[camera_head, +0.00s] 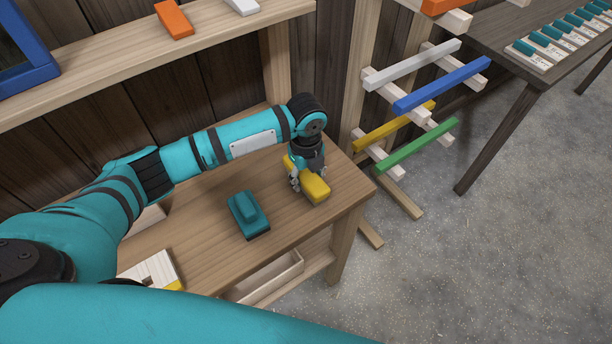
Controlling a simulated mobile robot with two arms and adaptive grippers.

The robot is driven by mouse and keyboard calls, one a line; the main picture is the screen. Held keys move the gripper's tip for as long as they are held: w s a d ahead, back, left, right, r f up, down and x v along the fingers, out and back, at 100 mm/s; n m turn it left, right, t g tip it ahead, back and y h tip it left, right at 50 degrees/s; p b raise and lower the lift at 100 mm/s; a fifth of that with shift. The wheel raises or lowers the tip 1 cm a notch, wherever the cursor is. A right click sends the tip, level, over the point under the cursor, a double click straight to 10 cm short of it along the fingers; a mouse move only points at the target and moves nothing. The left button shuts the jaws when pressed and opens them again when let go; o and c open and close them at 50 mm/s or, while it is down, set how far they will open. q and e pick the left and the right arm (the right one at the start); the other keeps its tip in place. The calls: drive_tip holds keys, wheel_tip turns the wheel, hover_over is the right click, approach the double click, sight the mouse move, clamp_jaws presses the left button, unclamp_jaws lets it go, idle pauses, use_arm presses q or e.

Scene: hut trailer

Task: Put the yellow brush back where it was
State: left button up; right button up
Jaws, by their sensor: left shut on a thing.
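The yellow brush (315,190) is at the right end of the wooden workbench (205,240). My left gripper (303,180) reaches down and is shut on it, covering part of its far side. I cannot tell whether the brush touches the bench top or is held just above it. A teal brush-like block (248,216) lies on the bench to the left of the yellow brush, apart from it. My right gripper is not in view.
A wooden shelf (120,50) above carries an orange block (173,18). A rack with coloured bars (420,147) stands right of the bench. A dark table (520,22) is at the far right. An open wooden box (270,277) sits under the bench. Grey floor is clear at lower right.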

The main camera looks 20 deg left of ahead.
sight(306, 172)
use_arm(q)
drive_tip(key=shift+f, duration=0.1)
drive_tip(key=o, duration=1.1)
drive_tip(key=shift+o, duration=0.2)
drive_tip(key=shift+r, duration=0.3)
wheel_tip(306, 172, up, 11)
drive_tip(key=shift+f+b, duration=0.2)
drive_tip(key=shift+b, duration=1.05)
drive_tip(key=shift+r, duration=0.55)
drive_tip(key=shift+f, duration=0.1)
